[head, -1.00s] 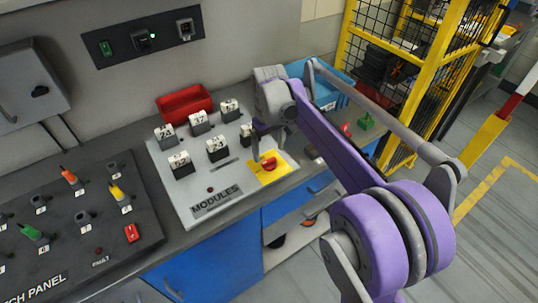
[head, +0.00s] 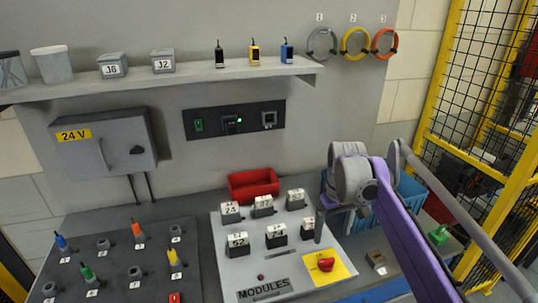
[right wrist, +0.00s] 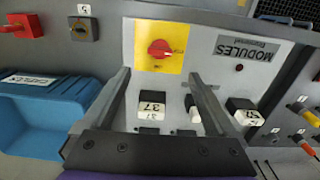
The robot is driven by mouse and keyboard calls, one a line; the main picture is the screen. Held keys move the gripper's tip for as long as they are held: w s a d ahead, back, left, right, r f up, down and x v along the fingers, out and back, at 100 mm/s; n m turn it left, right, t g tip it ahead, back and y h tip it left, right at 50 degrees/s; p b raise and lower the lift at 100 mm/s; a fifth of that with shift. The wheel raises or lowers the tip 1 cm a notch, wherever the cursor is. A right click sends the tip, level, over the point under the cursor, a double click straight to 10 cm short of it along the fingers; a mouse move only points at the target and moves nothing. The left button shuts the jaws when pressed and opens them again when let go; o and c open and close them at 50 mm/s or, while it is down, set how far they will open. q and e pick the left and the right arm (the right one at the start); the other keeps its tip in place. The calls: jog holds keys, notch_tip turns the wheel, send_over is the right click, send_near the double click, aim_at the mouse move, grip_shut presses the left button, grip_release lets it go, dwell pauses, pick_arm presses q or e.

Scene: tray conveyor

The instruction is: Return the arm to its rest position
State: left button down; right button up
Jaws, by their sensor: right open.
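My right arm (head: 405,235) reaches in from the lower right in the head view. My right gripper (head: 321,225) is over the right side of the grey modules panel (head: 227,275), partly hidden behind its own wrist. In the right wrist view the two fingers of the right gripper (right wrist: 162,78) stand wide apart with nothing held between them. Beyond them are the red rotary knob (right wrist: 159,49) on its yellow plate and several black-and-white modules, one of them a module marked 37 (right wrist: 152,108). My left gripper is not in view.
A blue bin (head: 412,190) stands behind the right arm, beside the yellow fence (head: 447,70). A red bin (head: 253,184) is behind the panel. A shelf (head: 190,82) with small boxes runs along the wall. The dark patch panel (head: 120,255) lies left.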

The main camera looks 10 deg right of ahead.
jog(key=s+a+f+t, duration=0.1)
jog(key=s+a+f, duration=0.2)
jog(key=s, duration=0.4)
jog(key=s+a+f+t, duration=0.2)
jog(key=s+a+f, duration=0.2)
jog(key=s+f, duration=0.2)
jog(key=s+a+f+m+t, duration=0.1)
jog(key=s+a+f+t, duration=0.1)
jog(key=s+f, duration=0.3)
jog(key=s+a, duration=0.1)
jog(key=s, duration=0.2)
jog(key=shift+s+a+f, duration=0.15)
jog(key=shift+s, duration=0.15)
dwell(0.4)
